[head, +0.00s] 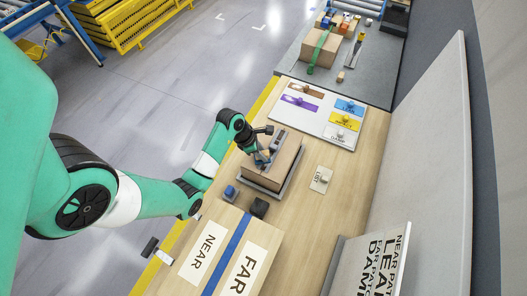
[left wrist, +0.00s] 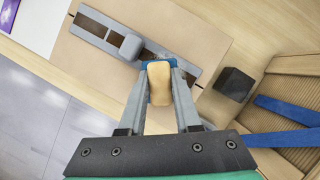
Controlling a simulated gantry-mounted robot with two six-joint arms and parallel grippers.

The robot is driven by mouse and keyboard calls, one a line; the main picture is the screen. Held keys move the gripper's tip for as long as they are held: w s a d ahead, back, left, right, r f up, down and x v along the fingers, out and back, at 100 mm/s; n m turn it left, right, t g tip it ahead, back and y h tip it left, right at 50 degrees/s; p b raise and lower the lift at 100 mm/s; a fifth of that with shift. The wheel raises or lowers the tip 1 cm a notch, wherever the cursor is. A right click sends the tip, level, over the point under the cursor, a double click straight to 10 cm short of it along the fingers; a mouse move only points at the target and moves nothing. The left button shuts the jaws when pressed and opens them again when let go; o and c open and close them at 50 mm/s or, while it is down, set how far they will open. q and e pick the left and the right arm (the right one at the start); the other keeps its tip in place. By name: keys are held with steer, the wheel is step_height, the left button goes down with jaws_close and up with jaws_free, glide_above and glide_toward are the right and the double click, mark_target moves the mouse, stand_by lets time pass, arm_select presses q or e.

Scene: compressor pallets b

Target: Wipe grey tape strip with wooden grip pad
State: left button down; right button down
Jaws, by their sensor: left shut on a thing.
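My left gripper (head: 262,160) is over a cardboard box (head: 262,174) in the head view. In the left wrist view the gripper (left wrist: 160,72) is shut on the wooden grip pad (left wrist: 159,86), which has a tan wooden handle and a blue underside. A grey strip (left wrist: 94,27) lies across the box top, with dark brown patches along it and a raised grey block (left wrist: 131,46) on it. The pad is beside the strip's right end in that view; I cannot tell whether it touches the box. My right gripper is not in view.
A dark block (head: 260,207) and a blue block (head: 230,193) stand between this box and a blue-taped NEAR/FAR box (head: 203,246). A sign panel (head: 372,265) stands at the lower right.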

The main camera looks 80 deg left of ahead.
arm_select(q)
steer(key=shift+w+d+r+p, duration=0.1)
steer(key=shift+w+d+p, duration=0.4)
steer(key=shift+w+d, duration=0.25)
steer(key=w+b, duration=0.1)
steer(key=b, duration=0.2)
steer(key=shift+d+f+b, duration=0.3)
steer(key=shift+d+f, duration=0.05)
steer(key=shift+w+d+r+b, duration=0.2)
steer(key=shift+w+b, duration=0.05)
steer(key=shift+b, duration=0.15)
steer(key=shift+r, duration=0.1)
steer(key=shift+r, duration=0.1)
step_height(320, 180, up, 6)
steer(key=p, duration=0.6)
